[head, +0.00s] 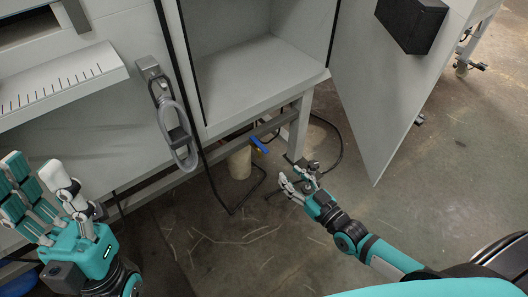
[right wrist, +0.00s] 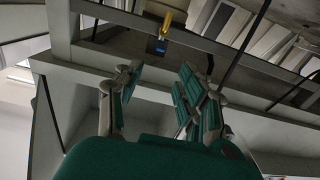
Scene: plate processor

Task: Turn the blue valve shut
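The blue valve handle (head: 259,145) sits low under the cabinet, beside the frame's lower rail, and points down to the right. In the right wrist view the blue valve handle (right wrist: 158,45) shows beyond my fingers, with a yellow fitting at it. My right gripper (head: 294,183) is open and empty, below and to the right of the valve, apart from it. Its spread fingers also show in the right wrist view (right wrist: 158,92). My left gripper (head: 45,188) is open and empty at the lower left, far from the valve.
The open cabinet (head: 265,75) stands above the valve, its door (head: 385,90) swung out to the right. A frame leg (head: 300,128) and black hoses (head: 230,210) are near the valve. A pale cylinder (head: 239,162) is just left of it. The floor (head: 270,250) in front is mostly clear.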

